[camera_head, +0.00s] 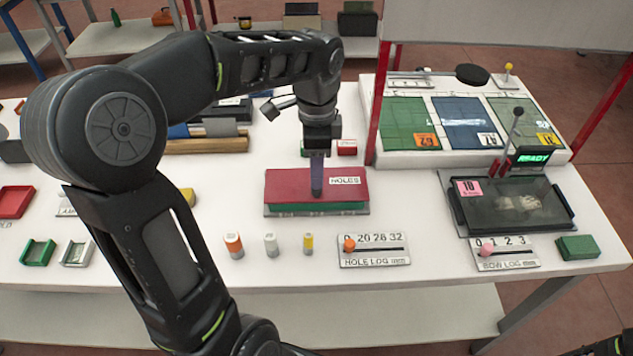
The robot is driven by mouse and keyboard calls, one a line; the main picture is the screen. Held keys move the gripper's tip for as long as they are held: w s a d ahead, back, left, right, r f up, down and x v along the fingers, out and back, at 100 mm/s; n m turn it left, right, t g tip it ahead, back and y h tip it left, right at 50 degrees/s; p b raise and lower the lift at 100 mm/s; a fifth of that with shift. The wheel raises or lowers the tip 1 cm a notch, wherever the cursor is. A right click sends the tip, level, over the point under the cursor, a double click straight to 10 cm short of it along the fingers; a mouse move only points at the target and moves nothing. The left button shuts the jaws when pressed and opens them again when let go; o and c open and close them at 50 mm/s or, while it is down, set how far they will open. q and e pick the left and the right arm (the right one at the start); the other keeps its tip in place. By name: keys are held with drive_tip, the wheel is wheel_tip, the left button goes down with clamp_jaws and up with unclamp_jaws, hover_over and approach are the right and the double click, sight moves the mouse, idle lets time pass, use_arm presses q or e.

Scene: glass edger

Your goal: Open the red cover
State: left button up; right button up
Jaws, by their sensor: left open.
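The red cover (285,187), with a label reading HOLES, lies flat and closed over a green block (340,207) on a grey base. My left gripper (317,188) points straight down over the middle of the cover, just left of the label. Its fingers line up one behind the other in this view, and their tips look at or just above the cover; I cannot tell whether they touch it. The left gripper is open with nothing seen in it. My right gripper is out of view; only a dark piece shows at the bottom right corner.
Small bottles (271,244) stand in front of the cover, beside the HOLE LOG slider (373,250). A small red block (346,147) sits behind it. To the right are a red post (378,100), green and blue panels, and a dark tray (460,218).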

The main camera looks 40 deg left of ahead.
use_arm(q)
wheel_tip(320, 180, down, 5)
drive_tip(key=shift+f, duration=0.2)
clamp_jaws()
idle(0.5)
idle(1.0)
